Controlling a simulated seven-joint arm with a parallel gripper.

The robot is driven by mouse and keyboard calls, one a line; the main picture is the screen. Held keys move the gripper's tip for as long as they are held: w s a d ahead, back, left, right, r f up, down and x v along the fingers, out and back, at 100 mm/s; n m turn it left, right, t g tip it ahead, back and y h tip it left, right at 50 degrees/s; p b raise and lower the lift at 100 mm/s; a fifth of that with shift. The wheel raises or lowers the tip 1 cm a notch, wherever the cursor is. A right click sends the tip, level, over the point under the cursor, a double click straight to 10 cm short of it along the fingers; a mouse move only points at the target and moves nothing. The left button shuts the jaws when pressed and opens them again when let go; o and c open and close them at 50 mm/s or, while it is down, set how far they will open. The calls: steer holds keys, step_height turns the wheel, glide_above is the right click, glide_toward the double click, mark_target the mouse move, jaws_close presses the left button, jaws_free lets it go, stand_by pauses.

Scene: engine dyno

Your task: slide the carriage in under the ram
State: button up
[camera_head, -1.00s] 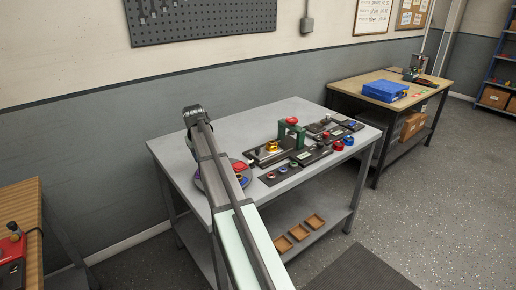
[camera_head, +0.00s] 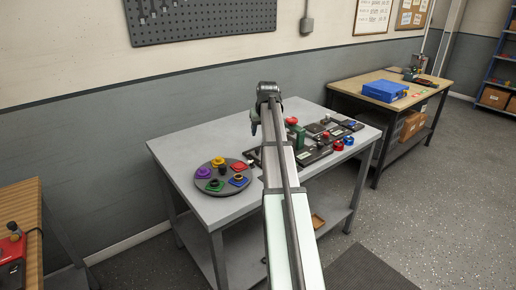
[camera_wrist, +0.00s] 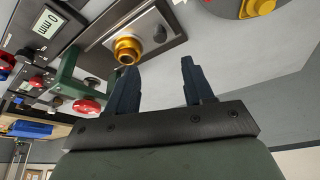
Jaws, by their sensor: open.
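The carriage (camera_wrist: 117,32) shows in the wrist view as a pale plate on a dark base, with a gold ring part (camera_wrist: 128,48) on it and a small black knob beside the ring. The green ram frame (camera_wrist: 66,66) with its red knob (camera_wrist: 86,107) stands to the left of the carriage there. In the head view my arm hides the carriage; the red knob (camera_head: 291,121) and part of the green frame show beside it. My gripper (camera_wrist: 155,65) is open and empty, its dark blue fingers apart. The gold ring lies just beyond the left finger; no contact shows.
A round grey tray (camera_head: 204,191) with several coloured parts sits at the table's left. A display reading 0 mm (camera_wrist: 47,22) and other fixtures with red and blue knobs stand past the ram. The table's back left is clear.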

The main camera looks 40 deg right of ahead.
mark_target(258, 149)
steer(key=x, duration=1.2)
jaws_close()
stand_by(0.3)
